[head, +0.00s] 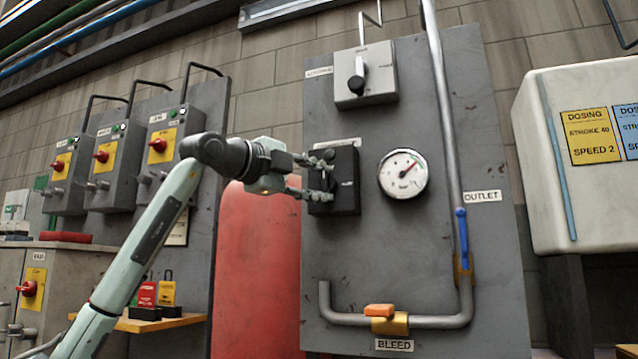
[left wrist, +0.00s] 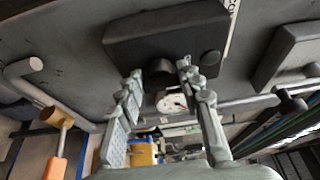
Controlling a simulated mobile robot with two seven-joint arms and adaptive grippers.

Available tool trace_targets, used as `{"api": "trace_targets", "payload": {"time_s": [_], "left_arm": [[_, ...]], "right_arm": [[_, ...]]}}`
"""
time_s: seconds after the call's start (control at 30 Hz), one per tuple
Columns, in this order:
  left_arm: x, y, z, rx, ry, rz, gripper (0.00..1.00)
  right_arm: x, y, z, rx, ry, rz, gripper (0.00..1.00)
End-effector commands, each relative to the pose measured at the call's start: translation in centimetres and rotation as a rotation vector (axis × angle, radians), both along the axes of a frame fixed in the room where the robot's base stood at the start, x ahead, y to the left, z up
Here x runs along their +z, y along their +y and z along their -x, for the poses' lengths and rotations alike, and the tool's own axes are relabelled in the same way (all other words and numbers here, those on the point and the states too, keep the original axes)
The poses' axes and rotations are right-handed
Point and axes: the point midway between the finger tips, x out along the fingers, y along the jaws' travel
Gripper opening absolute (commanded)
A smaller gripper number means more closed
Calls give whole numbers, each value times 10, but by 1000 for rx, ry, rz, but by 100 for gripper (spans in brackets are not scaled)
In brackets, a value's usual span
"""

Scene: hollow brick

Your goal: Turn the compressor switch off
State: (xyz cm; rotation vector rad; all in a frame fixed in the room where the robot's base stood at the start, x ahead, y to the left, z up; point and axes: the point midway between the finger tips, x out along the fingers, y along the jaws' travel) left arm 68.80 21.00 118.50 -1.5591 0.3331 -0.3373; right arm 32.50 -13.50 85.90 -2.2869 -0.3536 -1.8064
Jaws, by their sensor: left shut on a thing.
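The compressor switch looks to be the black box (head: 347,171) on the grey wall panel; the label above it is too small to read. My left gripper (head: 328,177) reaches in from the left, with its fingers at the front of this box. In the left wrist view, the black box (left wrist: 165,38) is close ahead, and its dark round knob (left wrist: 160,72) sits between the fingertips of the left gripper (left wrist: 160,78). The left gripper is shut on this knob. The fingers partly hide the knob, and its setting cannot be told. My right gripper is not in view.
Above the switch is a grey box (head: 365,75) with a black rotary knob. A round gauge (head: 403,174) is close to its right. A pipe (head: 446,130) with a blue-handled valve runs down the panel (head: 400,260). A red tank (head: 255,270) stands left of it.

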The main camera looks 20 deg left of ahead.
Motion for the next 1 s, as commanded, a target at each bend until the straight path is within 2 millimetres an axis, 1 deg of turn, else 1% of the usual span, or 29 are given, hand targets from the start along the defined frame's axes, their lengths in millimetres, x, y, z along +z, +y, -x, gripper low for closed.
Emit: {"api": "trace_targets", "payload": {"time_s": [0.13,0.17,0.3,0.33,0.6,0.73,0.87,1.0], "left_arm": [[1,2,0,2,-1,3,7],[1,2,0,2,-1,3,37],[1,1,0,1,0,2,54],[1,1,0,1,0,2,57],[0,0,0,0,0,0,57],[1,4,7,1,-1,2,57],[0,13,27,2,-3,-1,57],[0,27,55,3,-3,0,57]], "right_arm": [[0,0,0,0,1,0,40],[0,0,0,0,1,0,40],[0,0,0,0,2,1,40],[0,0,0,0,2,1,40],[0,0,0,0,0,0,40],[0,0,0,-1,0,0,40],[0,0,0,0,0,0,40],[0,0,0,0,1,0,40]]}}
